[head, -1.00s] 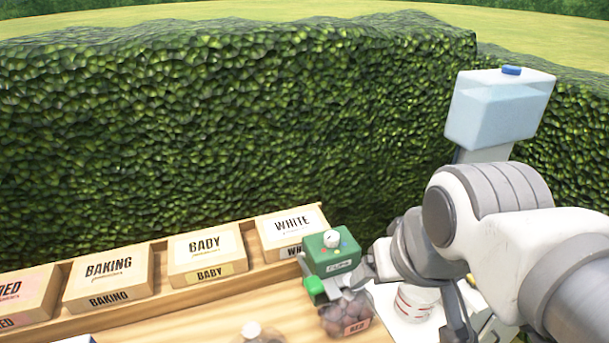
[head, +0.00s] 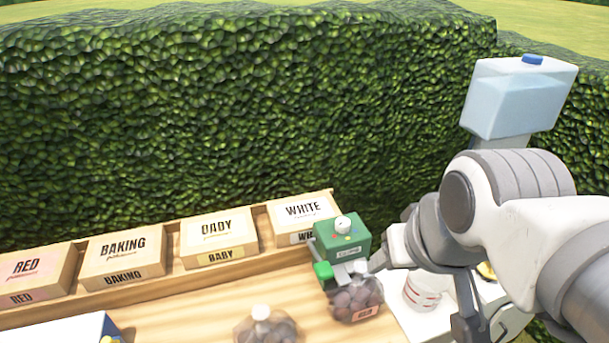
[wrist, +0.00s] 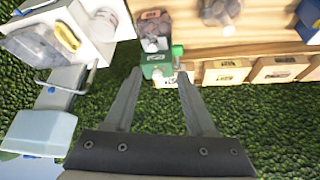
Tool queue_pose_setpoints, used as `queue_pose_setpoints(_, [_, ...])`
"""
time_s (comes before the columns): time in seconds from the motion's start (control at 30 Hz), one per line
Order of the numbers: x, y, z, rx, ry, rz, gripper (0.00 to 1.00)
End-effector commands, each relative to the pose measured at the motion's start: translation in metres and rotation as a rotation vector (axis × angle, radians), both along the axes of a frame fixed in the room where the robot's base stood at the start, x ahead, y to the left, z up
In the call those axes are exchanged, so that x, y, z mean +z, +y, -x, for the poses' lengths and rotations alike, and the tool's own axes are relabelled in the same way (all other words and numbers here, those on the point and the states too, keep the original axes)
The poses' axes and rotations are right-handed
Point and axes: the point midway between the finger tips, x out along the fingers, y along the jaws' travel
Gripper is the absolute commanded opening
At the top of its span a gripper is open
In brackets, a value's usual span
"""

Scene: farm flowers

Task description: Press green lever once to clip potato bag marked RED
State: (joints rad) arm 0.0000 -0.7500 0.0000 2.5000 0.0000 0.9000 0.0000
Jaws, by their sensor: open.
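The green clipping machine (head: 340,240) stands at the right end of the wooden bench, with a white knob on top. Its green lever (head: 323,271) sticks out at the lower left; the lever also shows in the wrist view (wrist: 177,51). The potato bag with a RED label (head: 354,301) sits below the machine's front, its neck at the grey metal part; it also shows in the wrist view (wrist: 153,28). My gripper (wrist: 159,76) is open and empty, its fingertips either side of the machine in that view. Contact cannot be told. In the head view the fingers are unclear.
Boxes marked RED (head: 32,275), BAKING (head: 123,257), BABY (head: 219,236) and WHITE (head: 302,218) line the back. Another potato bag (head: 266,326) stands at the front. A white cup (head: 423,292) and water tank (head: 520,98) are right. A hedge (head: 230,110) stands behind.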

Motion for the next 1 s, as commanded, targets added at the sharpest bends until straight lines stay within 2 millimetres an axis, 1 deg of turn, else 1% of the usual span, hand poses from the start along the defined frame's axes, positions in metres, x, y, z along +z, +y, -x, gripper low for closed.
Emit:
queue_pose_setpoints(0.03, [0.0, 0.0, 0.0, 0.0, 0.0, 0.0, 0.44])
queue_pose_setpoints(0.17, [0.0, 0.0, 0.0, 0.0, 0.0, 0.0, 0.21])
queue_pose_setpoints(0.2, [0.0, 0.0, 0.0, 0.0, 0.0, 0.0, 0.14])
queue_pose_setpoints(0.27, [0.0, 0.0, 0.0, 0.0, 0.0, 0.0, 0.03])
queue_pose_setpoints(0.3, [0.0, 0.0, 0.0, 0.0, 0.0, 0.0, 0.0])
queue_pose_setpoints(1.0, [0.0, 0.0, 0.0, 0.0, 0.0, 0.0, 0.0])
